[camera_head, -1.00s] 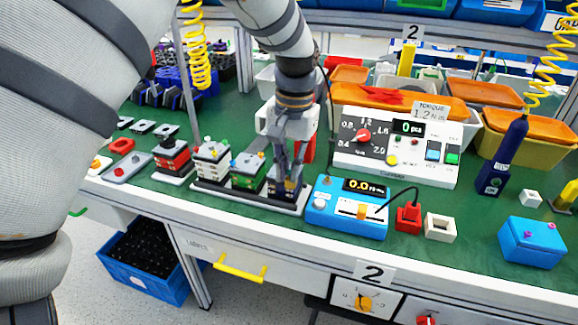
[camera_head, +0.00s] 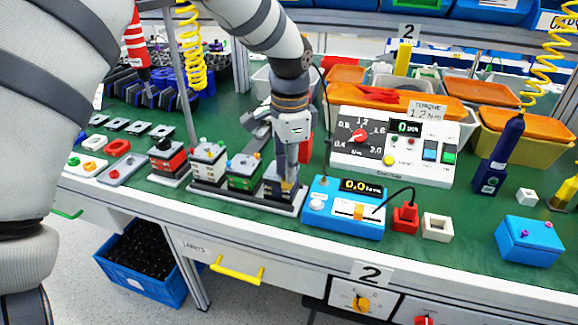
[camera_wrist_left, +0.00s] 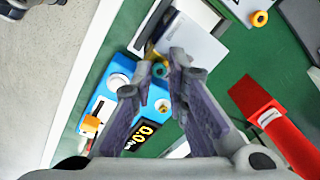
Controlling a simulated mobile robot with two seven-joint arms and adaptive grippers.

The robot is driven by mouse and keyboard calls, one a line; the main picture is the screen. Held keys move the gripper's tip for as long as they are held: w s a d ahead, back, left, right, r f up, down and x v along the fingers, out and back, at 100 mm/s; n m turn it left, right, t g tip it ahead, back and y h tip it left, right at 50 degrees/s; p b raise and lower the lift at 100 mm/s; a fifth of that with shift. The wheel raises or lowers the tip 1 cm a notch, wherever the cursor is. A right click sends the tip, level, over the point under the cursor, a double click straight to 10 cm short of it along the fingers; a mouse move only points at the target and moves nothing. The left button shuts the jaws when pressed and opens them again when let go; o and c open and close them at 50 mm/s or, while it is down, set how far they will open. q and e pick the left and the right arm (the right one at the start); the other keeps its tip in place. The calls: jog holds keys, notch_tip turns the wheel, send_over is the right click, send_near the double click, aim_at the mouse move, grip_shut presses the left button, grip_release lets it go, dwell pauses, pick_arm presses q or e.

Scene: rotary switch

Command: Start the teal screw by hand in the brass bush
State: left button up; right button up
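My left gripper (camera_head: 283,190) points down over the dark right-hand unit (camera_head: 268,183) on the long grey plate and hides most of it in the head view. In the left wrist view the fingers (camera_wrist_left: 160,67) stand on both sides of the small teal screw (camera_wrist_left: 160,70). A patch of yellow, brass-like colour shows just beyond it (camera_wrist_left: 151,52); the bush itself cannot be made out clearly. Whether the fingertips touch the screw or stand slightly apart from it cannot be told, nor how deep the screw sits. My right gripper is not in view.
A blue meter box (camera_head: 344,208) stands close to the right of the gripper. A green unit (camera_head: 245,172) and a pale unit (camera_head: 208,162) share the plate on its left. The white torque console (camera_head: 390,147) and a red holder (camera_wrist_left: 272,125) are behind.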

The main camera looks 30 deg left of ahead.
pick_arm(q)
jog(key=shift+o, duration=0.7)
jog(key=shift+s+f, duration=0.1)
jog(key=shift+f, duration=0.05)
notch_tip(320, 180, up, 12)
jog(key=shift+s+d, duration=0.25)
